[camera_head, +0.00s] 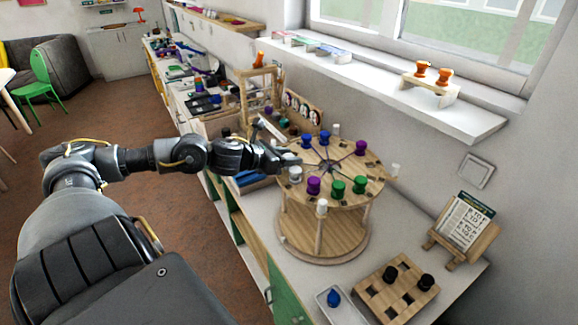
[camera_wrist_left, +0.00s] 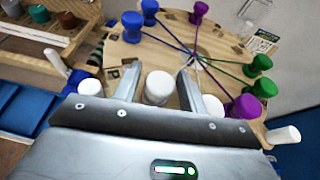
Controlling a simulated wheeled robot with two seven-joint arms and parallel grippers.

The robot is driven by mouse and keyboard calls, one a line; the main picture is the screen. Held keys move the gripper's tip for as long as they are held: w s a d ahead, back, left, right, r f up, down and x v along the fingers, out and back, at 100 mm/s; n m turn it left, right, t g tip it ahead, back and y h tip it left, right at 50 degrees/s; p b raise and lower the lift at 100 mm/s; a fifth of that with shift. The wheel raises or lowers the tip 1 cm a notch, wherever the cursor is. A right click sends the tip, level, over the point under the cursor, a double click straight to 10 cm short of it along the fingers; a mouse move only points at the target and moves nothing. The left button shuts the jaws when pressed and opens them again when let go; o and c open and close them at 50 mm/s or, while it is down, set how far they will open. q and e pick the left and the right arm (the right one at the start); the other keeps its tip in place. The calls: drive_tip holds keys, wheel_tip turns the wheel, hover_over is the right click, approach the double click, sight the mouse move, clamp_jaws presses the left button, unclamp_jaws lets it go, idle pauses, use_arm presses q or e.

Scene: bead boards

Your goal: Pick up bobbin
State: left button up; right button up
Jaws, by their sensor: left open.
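Several bobbins, blue, purple, green and white, stand around the top of a round wooden turntable stand (camera_head: 327,238). My left gripper (camera_head: 292,160) is over the stand's left edge, beside a white bobbin (camera_head: 295,174). In the left wrist view my left gripper (camera_wrist_left: 160,70) is open, with a white bobbin (camera_wrist_left: 158,86) between its two fingers. I cannot tell whether the fingers touch it. A purple bobbin (camera_wrist_left: 243,106) stands farther right. My right gripper is not in view.
A blue bobbin (camera_head: 333,298) lies in a small white tray (camera_head: 322,293) at the front. Beside it is a wooden board (camera_head: 372,284) with black pieces. A card stand (camera_head: 462,227) is at the right. A wooden frame (camera_head: 259,86) stands behind the turntable.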

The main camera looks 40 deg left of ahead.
use_arm(q)
drive_tip(key=c, duration=0.7)
drive_tip(key=shift+r, duration=0.1)
drive_tip(key=shift+c, duration=0.2)
